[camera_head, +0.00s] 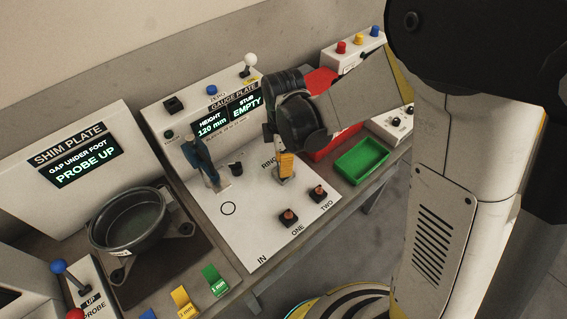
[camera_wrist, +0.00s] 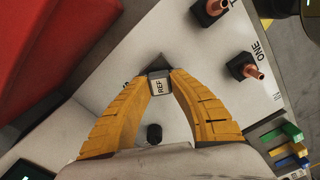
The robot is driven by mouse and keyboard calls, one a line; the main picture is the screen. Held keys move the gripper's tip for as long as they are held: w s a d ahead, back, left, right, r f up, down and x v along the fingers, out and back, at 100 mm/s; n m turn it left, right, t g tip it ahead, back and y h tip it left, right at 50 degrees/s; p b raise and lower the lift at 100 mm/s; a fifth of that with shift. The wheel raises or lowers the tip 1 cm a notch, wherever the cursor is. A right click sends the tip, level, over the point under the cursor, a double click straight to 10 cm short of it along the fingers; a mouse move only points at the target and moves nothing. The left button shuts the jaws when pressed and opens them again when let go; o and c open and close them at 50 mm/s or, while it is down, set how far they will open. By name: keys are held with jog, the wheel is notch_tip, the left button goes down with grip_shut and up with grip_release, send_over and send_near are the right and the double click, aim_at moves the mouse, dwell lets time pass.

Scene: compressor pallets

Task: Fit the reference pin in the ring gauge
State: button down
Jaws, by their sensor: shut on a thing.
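My gripper (camera_head: 285,176) is over the gauge plate (camera_head: 250,225), beside the RING label. In the wrist view its yellow fingers (camera_wrist: 160,80) are closed on the reference pin (camera_wrist: 160,86), whose pale square end reads REF. A dark shape (camera_wrist: 154,65) shows just past the pin; I cannot tell whether it is the ring gauge. The ring gauge is not clearly seen in the head view, where the gripper covers that spot. Whether the pin is inside the ring or above it cannot be told. The gauge display (camera_head: 228,116) reads height 120 mm and stub EMPTY.
Two copper-topped stubs (camera_head: 289,216) (camera_head: 318,193) stand at ONE and TWO. A black post (camera_head: 236,168) and a blue-handled lever (camera_head: 200,158) stand left of my gripper. A green tray (camera_head: 362,160) is right. The shim plate with a round dark housing (camera_head: 128,221) is left.

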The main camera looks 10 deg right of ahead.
jog(key=shift+f+b, duration=0.45)
jog(key=shift+f, duration=0.15)
jog(key=c, duration=1.2)
grip_release()
notch_tip(320, 180, up, 12)
jog(key=s+d+r+m+t, duration=0.3)
jog(key=s+d+m, duration=0.2)
jog(key=m, duration=0.4)
jog(key=s+d+r+m+t, duration=0.2)
jog(key=s+d+m+t, duration=0.2)
jog(key=s+d+m, duration=0.2)
jog(key=d+m, duration=0.2)
jog(key=m, duration=0.1)
jog(key=shift+d+r+m, duration=0.25)
jog(key=shift+r+m, duration=0.15)
